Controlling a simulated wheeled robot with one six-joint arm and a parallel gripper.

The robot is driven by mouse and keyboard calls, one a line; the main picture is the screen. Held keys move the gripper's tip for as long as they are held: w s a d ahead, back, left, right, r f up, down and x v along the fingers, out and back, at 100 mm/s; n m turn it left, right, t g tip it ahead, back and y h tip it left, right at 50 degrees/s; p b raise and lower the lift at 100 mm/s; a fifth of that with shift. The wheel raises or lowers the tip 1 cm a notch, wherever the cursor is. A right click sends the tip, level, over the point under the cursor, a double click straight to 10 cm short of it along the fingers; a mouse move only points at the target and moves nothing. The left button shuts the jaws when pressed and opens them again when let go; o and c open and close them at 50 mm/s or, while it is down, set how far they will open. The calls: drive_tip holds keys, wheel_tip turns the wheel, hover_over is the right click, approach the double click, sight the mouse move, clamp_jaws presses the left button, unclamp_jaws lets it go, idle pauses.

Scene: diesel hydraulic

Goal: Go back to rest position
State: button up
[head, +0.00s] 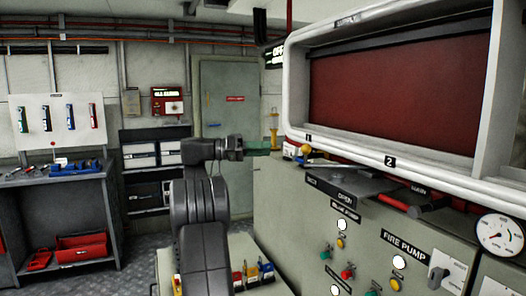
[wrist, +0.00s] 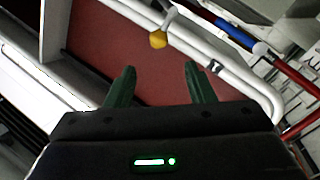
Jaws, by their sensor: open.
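My gripper (wrist: 158,82) shows in the wrist view with its two dark green fingers spread apart and nothing between them. In the head view my gripper (head: 262,147) is at the end of my dark arm, near the left end of the grey console. It points to the right, toward the white-framed cabinet. A yellow knob (wrist: 158,40) on a pale stem lies beyond the fingertips in the wrist view, apart from them. A yellow ball knob (head: 305,149) also shows in the head view, just right of my gripper.
The console (head: 330,225) with a fire pump panel and a gauge (head: 499,234) fills the right. The white-framed cabinet (head: 400,165) with a red panel stands above it. A workbench (head: 60,180) with blue tools is at left. A closed grey door (head: 228,105) is behind.

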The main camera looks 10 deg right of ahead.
sight(307, 153)
drive_tip(key=shift+d, duration=0.1)
drive_tip(key=d, duration=0.4)
drive_tip(key=s+d+p, duration=0.1)
drive_tip(key=d, duration=0.8)
drive_tip(key=shift+s+d+p, duration=0.15)
drive_tip(key=shift+d+p, duration=0.15)
drive_tip(key=shift+d, duration=0.1)
drive_tip(key=shift+s+a, duration=0.2)
